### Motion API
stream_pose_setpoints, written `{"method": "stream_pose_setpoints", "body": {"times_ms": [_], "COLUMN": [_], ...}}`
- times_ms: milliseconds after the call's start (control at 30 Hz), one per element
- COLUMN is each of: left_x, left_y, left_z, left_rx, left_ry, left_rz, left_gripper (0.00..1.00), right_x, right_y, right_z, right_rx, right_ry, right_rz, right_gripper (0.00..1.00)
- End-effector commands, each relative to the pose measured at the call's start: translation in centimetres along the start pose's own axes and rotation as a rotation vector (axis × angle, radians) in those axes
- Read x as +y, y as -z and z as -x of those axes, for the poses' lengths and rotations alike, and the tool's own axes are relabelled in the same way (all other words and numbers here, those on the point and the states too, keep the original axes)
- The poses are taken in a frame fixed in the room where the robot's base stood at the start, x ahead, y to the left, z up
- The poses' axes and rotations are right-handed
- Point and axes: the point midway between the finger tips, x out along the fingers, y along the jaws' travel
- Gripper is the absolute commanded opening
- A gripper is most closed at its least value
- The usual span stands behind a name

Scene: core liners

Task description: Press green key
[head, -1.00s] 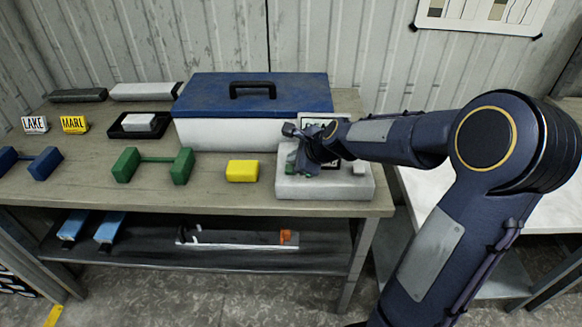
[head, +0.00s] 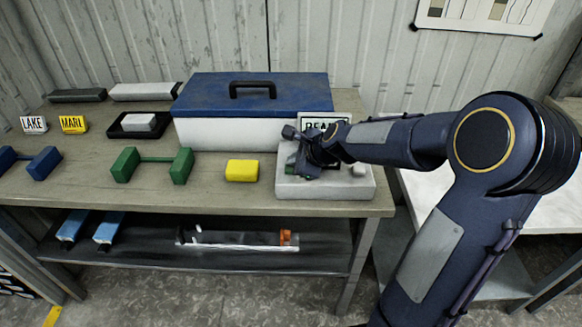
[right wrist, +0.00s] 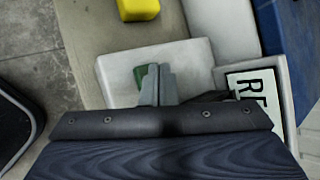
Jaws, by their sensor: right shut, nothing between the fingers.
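The green key (right wrist: 141,75) shows as a small green patch on the pale box in the right wrist view, partly hidden by my fingers. In the head view only a sliver of green shows under my right gripper (head: 303,163). The pale box (head: 325,188) stands at the right front of the bench. My right gripper is shut and empty, its fingertips (right wrist: 158,84) pointing down at the box beside the green patch. I cannot tell whether they touch the key. My left gripper is not in view.
A sign starting "READ" (head: 320,121) stands behind the box. A white and blue toolbox (head: 225,133) stands behind and to the left. A yellow block (head: 242,170) and a green dumbbell-shaped piece (head: 152,163) lie to the left. Bare bench separates them.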

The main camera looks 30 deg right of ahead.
Motion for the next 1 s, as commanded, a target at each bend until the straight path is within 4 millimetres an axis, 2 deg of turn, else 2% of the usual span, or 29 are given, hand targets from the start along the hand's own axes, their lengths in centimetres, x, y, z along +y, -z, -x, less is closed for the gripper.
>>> {"method": "stream_pose_setpoints", "body": {"times_ms": [1000], "left_x": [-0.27], "left_y": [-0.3], "left_z": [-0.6], "left_rx": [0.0], "left_ry": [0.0], "left_rz": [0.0], "left_gripper": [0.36], "right_x": [0.49], "right_y": [0.49], "right_z": [-0.63], "right_rx": [0.001], "right_ry": [-0.001], "right_rz": [0.0], "right_gripper": [0.0]}}
